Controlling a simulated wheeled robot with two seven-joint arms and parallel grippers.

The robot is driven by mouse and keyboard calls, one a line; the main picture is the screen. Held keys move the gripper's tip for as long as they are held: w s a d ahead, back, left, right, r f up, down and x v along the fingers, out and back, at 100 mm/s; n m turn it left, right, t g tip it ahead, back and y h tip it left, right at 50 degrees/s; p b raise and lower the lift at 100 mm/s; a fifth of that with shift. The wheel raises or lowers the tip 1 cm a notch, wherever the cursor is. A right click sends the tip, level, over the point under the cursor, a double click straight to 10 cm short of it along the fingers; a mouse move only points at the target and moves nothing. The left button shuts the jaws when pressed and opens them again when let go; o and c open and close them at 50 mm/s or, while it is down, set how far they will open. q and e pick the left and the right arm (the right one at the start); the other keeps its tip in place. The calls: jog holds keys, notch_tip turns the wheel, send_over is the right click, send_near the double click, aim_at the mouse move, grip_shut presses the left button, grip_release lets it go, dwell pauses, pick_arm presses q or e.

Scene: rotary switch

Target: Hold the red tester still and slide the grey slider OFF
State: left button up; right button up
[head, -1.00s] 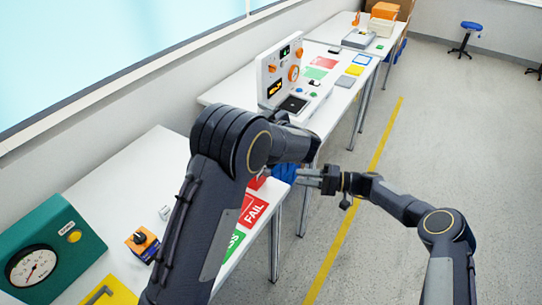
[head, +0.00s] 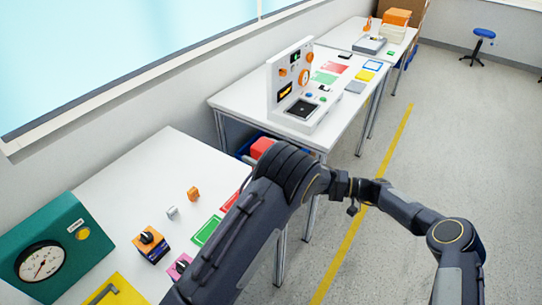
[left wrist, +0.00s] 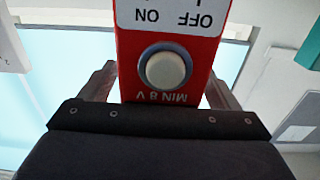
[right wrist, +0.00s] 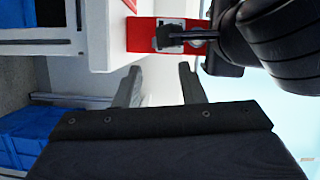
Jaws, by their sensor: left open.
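The red tester (left wrist: 130,62) fills the middle of the left wrist view, with a white ON/OFF label (left wrist: 178,14) upside down and a round pale button (left wrist: 165,70). My left gripper (left wrist: 163,78) is open, one finger on each side of the tester; I cannot tell whether they touch it. The tester also shows in the right wrist view (right wrist: 139,36), with my left arm at its right. A red piece beyond my left arm in the head view (head: 262,147) appears to be it. My right gripper (right wrist: 158,72) is open and empty below the tester. I cannot make out the grey slider clearly.
The near table holds a green gauge box (head: 45,255), an orange-topped switch block (head: 150,243) and small blocks (head: 193,194). A white panel (head: 290,80) stands on the table behind. A blue bin (right wrist: 22,140) shows in the right wrist view.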

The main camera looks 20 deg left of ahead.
pick_arm(q)
jog(key=shift+w+a, duration=0.15)
jog(key=shift+a, duration=0.4)
